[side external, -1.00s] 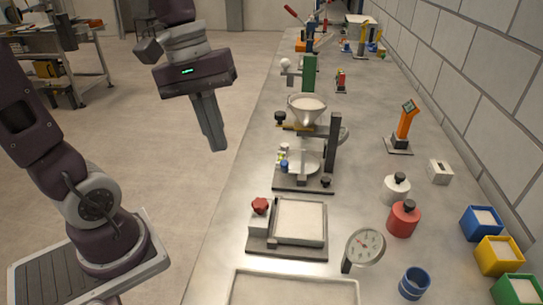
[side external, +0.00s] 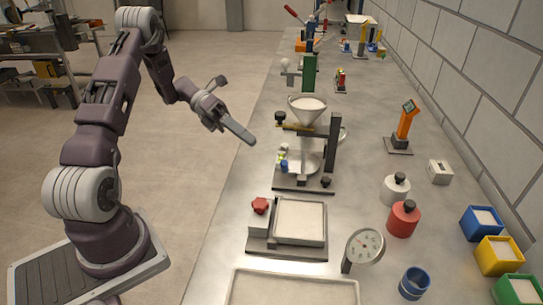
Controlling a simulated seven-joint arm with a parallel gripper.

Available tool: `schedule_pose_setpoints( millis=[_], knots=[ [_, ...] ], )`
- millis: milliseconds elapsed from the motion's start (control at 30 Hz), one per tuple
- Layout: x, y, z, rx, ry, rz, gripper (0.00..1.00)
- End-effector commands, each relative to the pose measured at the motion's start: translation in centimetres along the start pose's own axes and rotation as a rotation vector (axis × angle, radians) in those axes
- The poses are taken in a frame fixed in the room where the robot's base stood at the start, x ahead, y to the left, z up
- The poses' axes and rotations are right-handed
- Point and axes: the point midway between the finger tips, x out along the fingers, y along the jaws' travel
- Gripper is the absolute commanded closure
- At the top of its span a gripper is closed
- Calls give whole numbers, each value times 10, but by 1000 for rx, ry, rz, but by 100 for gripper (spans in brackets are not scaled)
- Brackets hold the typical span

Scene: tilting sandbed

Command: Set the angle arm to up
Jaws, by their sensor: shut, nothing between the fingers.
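A shallow sand tray (side external: 325,240) lies flat on a dark base near the front of the bench. A block with a red star knob (side external: 260,205) stands at its left side. I cannot tell for sure which part is the angle arm; no raised arm shows at this tray. My gripper (side external: 251,141) is shut and empty. It is in the air left of the bench's left edge, its fingers pointing right and down towards the funnel stand, apart from everything.
A funnel stand (side external: 333,150) rises behind the tray. A round dial gauge (side external: 364,246), a red weight (side external: 403,218) and a blue ring (side external: 414,283) stand to the right. An orange device (side external: 406,122) stands farther back. A large pale tray (side external: 293,275) lies in front.

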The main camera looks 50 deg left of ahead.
Motion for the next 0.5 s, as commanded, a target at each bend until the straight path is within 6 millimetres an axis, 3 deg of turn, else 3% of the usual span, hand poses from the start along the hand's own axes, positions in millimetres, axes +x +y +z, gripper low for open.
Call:
schedule_pose_setpoints(
  millis=[300,500],
  knots=[
    [65,-1,-1,1,3,-2,100],
    [83,0,-1,2,3,0,100]
  ],
)
